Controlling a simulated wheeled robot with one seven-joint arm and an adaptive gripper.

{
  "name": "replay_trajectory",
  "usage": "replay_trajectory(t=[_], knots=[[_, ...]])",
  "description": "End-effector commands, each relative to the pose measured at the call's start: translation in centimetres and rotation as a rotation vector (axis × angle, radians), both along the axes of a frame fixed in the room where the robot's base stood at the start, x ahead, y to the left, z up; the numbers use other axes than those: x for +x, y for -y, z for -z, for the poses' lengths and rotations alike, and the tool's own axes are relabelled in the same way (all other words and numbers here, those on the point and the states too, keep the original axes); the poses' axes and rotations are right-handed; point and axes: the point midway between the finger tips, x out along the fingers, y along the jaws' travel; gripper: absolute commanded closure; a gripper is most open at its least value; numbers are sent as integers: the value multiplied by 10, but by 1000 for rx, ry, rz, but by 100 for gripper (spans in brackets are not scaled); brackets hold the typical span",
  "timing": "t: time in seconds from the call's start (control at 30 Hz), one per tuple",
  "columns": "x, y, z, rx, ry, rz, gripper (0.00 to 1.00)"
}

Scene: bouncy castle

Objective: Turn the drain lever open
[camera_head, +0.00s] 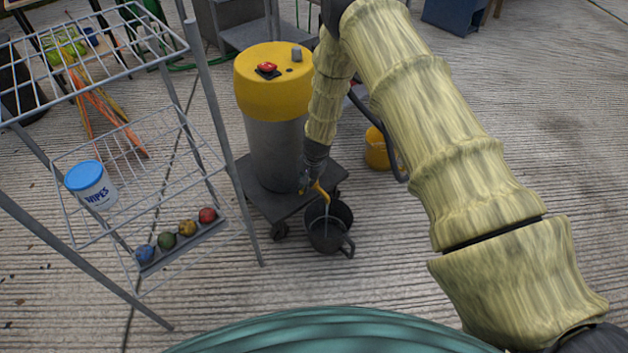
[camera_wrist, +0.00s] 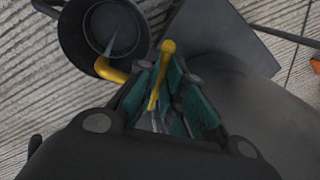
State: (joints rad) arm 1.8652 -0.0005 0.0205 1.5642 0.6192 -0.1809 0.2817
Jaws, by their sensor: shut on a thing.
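The drum-shaped machine (camera_head: 275,140) has a yellow top and a grey body on a dark wheeled base. Its yellow drain spout (camera_head: 321,191) shows low on its near side, over a dark bucket (camera_head: 330,238). In the wrist view the yellow drain lever (camera_wrist: 166,48) runs between the teal pads of my gripper (camera_wrist: 170,72), which is shut on it. The spout (camera_wrist: 108,70) bends toward the bucket (camera_wrist: 75,40) beside it. A thin grey streak, like running liquid, hangs from the spout into the bucket. In the head view my gripper (camera_head: 311,178) hides the lever.
A yellow container (camera_head: 377,150) and dark hose lie behind my arm. The concrete floor right of the bucket is partly clear.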

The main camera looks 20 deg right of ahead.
Motion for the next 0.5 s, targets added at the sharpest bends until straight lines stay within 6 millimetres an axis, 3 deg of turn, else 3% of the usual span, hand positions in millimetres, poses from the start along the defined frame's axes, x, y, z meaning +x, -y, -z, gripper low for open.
replay_trajectory(t=[0.5], knots=[[-12, 15, 0, 1, -1, -502, 100]])
